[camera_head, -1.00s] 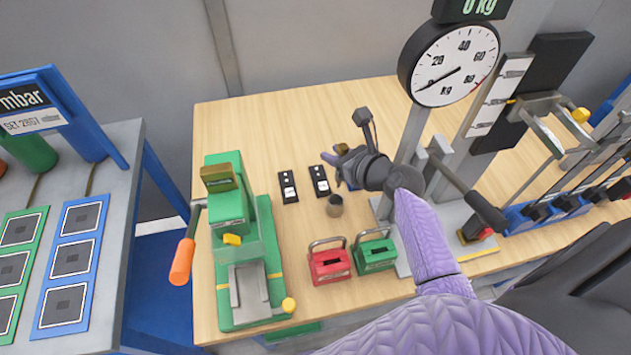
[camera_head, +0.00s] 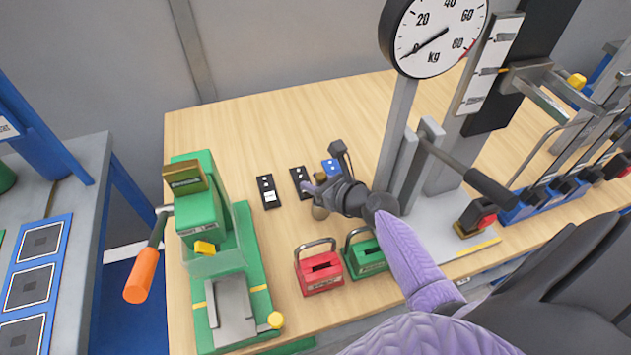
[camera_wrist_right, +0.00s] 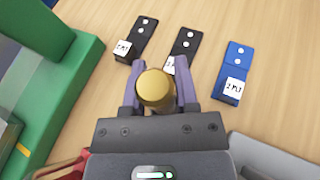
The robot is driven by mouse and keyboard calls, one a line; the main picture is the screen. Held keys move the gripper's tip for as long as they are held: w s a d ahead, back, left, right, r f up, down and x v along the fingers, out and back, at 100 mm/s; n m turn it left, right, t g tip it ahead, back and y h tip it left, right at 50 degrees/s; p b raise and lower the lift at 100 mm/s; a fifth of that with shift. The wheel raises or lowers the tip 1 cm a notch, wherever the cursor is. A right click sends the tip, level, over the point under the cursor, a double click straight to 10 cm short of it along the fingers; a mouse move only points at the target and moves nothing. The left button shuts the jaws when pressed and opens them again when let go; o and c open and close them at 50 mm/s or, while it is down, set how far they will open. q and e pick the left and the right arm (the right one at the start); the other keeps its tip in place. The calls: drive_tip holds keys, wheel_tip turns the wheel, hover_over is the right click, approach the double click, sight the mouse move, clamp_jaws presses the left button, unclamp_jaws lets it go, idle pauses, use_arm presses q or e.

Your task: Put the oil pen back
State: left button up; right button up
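My right gripper (camera_head: 318,192) reaches in from the right over the bench, above the small cup spot. In the right wrist view its two purple fingers (camera_wrist_right: 161,88) are on either side of a brass-coloured round cylinder end, which I take to be the oil pen (camera_wrist_right: 156,90). The cylinder fills the gap between them. My left gripper is not in view.
Two black labelled blocks (camera_head: 268,191) (camera_head: 301,183) and a blue one (camera_head: 331,167) lie behind the gripper. Red (camera_head: 319,272) and green (camera_head: 366,257) handled boxes stand in front. A green press (camera_head: 229,270) is left, a dial-gauge stand (camera_head: 396,137) right. Bare wood lies behind.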

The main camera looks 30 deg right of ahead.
drive_tip(key=shift+o, duration=1.6)
drive_tip(key=shift+r, duration=0.35)
use_arm(q)
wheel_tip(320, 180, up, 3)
drive_tip(key=p, duration=0.3)
use_arm(e)
drive_tip(key=v, duration=1.2)
drive_tip(key=shift+f, duration=0.15)
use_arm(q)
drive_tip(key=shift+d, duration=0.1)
